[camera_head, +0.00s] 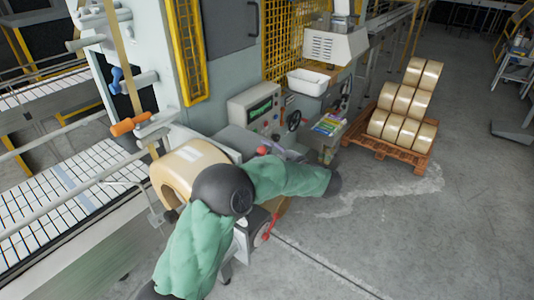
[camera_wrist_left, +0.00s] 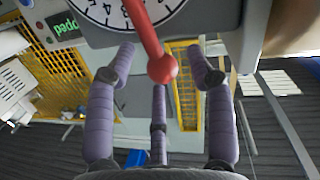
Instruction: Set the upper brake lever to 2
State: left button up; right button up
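The upper brake lever (camera_wrist_left: 154,42) is a red rod with a ball knob in the left wrist view. It crosses a white numbered dial (camera_wrist_left: 118,14), cut off by the top edge, so I cannot tell its setting. In the head view its red knob (camera_head: 262,150) shows by the grey machine. My left gripper (camera_wrist_left: 163,50) has its purple fingers spread wide, with the knob between them and no finger visibly closed on it. In the head view the left gripper (camera_head: 275,149) is small and partly hidden behind my green-sleeved arm. My right gripper is not in view.
A second red lever (camera_head: 270,227) sits lower, near a tan roll (camera_head: 185,174). A control box with a green display (camera_head: 252,107) and a white bin (camera_head: 307,82) stand behind. A pallet (camera_head: 391,146) of tan rolls is at right. The floor at lower right is clear.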

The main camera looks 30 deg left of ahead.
pick_arm(q)
jog(key=shift+r, duration=0.1)
jog(key=v, duration=1.2)
jog(key=w+f+m+t+h+b, duration=0.2)
jog(key=w+f+m+t+b, duration=0.15)
jog(key=f, duration=0.75)
jog(key=w+f+m+t+h+b, duration=0.3)
jog(key=w+f+m, duration=0.1)
jog(key=f, duration=0.7)
jog(key=s+d+f+m+h+b, duration=0.2)
jog(key=d+f+h, duration=0.1)
jog(key=f, duration=0.7)
jog(key=s+d+f+m+h+b, duration=0.2)
jog(key=d+f+h+b, duration=0.15)
jog(key=f, duration=0.65)
jog(key=s+d+f+m+g+h+b, duration=0.2)
jog(key=s+d+f+g+h+b, duration=0.1)
jog(key=s+f, duration=0.9)
jog(key=s+d+f+m+g+h+b, duration=0.2)
jog(key=s+d+f+g+h+b, duration=0.2)
jog(key=s+d+f+g, duration=0.3)
jog(key=s+f+h, duration=0.1)
jog(key=s+f, duration=0.4)
jog(key=s, duration=0.6)
jog(key=shift+s+m+h, duration=0.2)
jog(key=shift+m+h, duration=0.15)
